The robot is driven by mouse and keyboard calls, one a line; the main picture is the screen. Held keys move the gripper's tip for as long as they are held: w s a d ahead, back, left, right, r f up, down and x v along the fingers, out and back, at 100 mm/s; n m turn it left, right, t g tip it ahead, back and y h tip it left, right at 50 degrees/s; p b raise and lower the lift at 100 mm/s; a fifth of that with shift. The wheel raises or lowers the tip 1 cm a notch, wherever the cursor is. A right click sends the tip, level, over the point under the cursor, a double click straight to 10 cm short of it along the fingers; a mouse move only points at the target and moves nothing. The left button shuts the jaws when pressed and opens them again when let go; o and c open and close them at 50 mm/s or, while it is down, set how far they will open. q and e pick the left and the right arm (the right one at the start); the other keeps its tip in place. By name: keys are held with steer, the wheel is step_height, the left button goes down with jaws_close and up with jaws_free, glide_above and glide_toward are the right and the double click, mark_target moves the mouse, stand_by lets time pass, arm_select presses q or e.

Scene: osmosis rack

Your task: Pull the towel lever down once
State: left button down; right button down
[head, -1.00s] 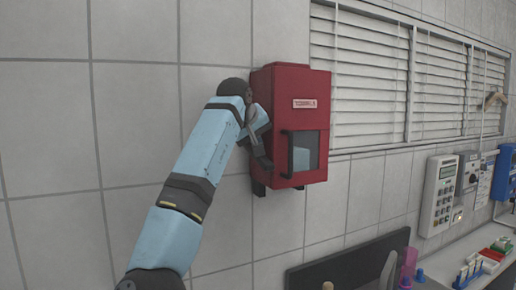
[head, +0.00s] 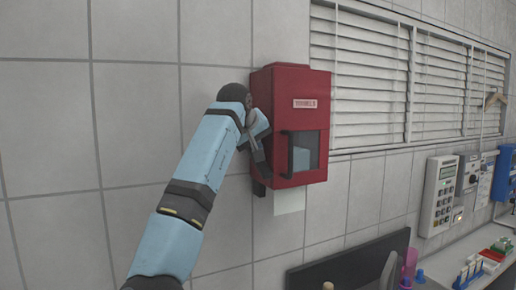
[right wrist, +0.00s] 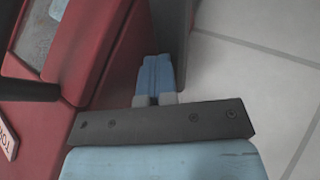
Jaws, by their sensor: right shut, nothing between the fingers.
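The red towel dispenser (head: 291,85) hangs on the tiled wall. A white towel sheet (head: 289,201) hangs from its underside. My right gripper (head: 264,171) is at the dispenser's left side in the head view. In the right wrist view, my right gripper (right wrist: 156,72) has its blue fingers shut with nothing between them. A dark bar (right wrist: 172,30), apparently the lever, stands right beside the fingertips; I cannot tell whether they touch. My left gripper is not in view.
A black handle (head: 289,156) sticks out from the dispenser's front beside its window. Window blinds (head: 360,75) and a keypad unit (head: 439,195) are to the right. A bench with small racks (head: 468,275) is at lower right. The wall at left is clear.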

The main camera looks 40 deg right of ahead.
steer(key=shift+f, duration=0.1)
stand_by(0.3)
steer(key=shift+r+p, duration=0.6)
steer(key=shift+r, duration=0.6)
steer(key=shift+w+d+r, duration=0.1)
steer(key=shift+r, duration=0.7)
steer(key=shift+r, duration=0.1)
